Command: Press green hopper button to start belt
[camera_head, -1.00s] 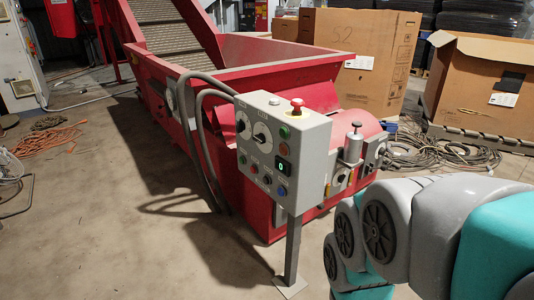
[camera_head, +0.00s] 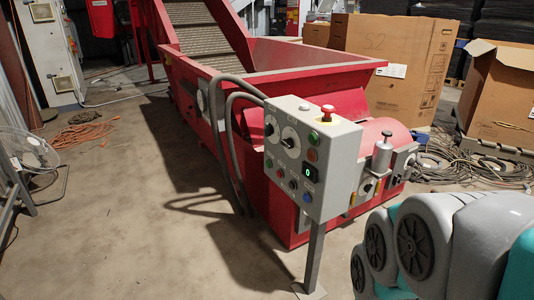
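A grey control box (camera_head: 340,180) stands on a post in front of the red hopper (camera_head: 300,75). A green button (camera_head: 313,137) is at the upper right of the box's front face, above an orange-red one (camera_head: 312,155). A lit green display (camera_head: 310,172) and a blue button (camera_head: 307,197) are below. Other small coloured buttons, one perhaps green, sit at lower left. A red mushroom button (camera_head: 327,112) is on top. The belt (camera_head: 195,40) rises behind the hopper. My arm shows at lower right, clear of the box in the picture; my gripper is out of view.
Thick grey hoses (camera_head: 231,150) loop from the box's left side. A fan (camera_head: 30,152) and an orange cable (camera_head: 85,133) are at left. Cardboard boxes (camera_head: 385,60) and coiled cables (camera_head: 455,158) are at right. The floor left of the box is bare.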

